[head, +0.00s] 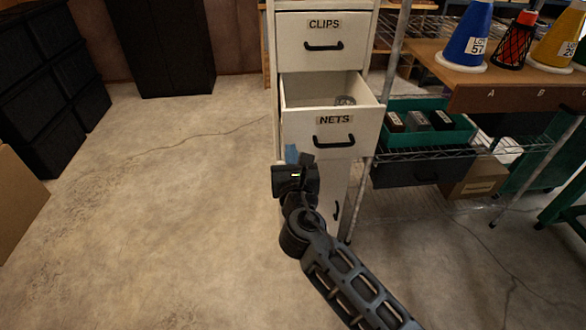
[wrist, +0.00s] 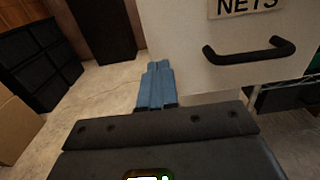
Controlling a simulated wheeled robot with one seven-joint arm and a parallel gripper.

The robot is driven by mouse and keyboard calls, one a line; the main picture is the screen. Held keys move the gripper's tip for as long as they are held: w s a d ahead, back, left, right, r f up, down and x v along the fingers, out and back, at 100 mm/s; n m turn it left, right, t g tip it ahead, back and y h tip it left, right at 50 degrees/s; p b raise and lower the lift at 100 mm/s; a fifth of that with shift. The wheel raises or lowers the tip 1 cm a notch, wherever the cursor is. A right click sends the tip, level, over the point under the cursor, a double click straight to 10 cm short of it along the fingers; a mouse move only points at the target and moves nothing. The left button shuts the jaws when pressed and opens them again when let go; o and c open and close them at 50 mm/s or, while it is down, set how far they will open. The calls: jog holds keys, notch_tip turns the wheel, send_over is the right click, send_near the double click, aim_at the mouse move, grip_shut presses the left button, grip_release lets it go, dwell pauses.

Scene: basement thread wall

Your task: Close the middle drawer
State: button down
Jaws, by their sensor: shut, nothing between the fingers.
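The middle drawer (head: 331,133), labelled NETS, stands pulled out of the white cabinet, with its open top and a small round item inside showing. Its black handle (head: 334,142) is on the front; the handle also shows in the wrist view (wrist: 250,52). My gripper (head: 291,153) is at the lower left of the drawer front, with blue fingers shut together and empty. In the wrist view the fingers (wrist: 156,84) point forward just left of the drawer front; I cannot tell whether they touch it.
The CLIPS drawer (head: 323,42) above is shut. A wire rack (head: 470,145) with a teal bin (head: 430,128) stands right of the cabinet. A wooden table (head: 510,85) holds cones and thread spools. Black crates (head: 50,80) stand at far left. The floor between is clear.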

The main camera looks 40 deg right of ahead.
aim_at(289, 138)
jog(key=shift+x, duration=1.55)
jog(key=b+x, duration=0.3)
jog(key=x, duration=1.5)
jog(key=shift+w+d+f+b, duration=0.1)
jog(key=shift+d+f+b, duration=0.05)
jog(key=shift+d+b, duration=0.15)
jog(key=shift+w+d, duration=0.25)
jog(key=shift+w, duration=0.25)
jog(key=shift+w+r, duration=0.1)
jog(key=shift+r, duration=0.25)
jog(key=shift+d, duration=0.1)
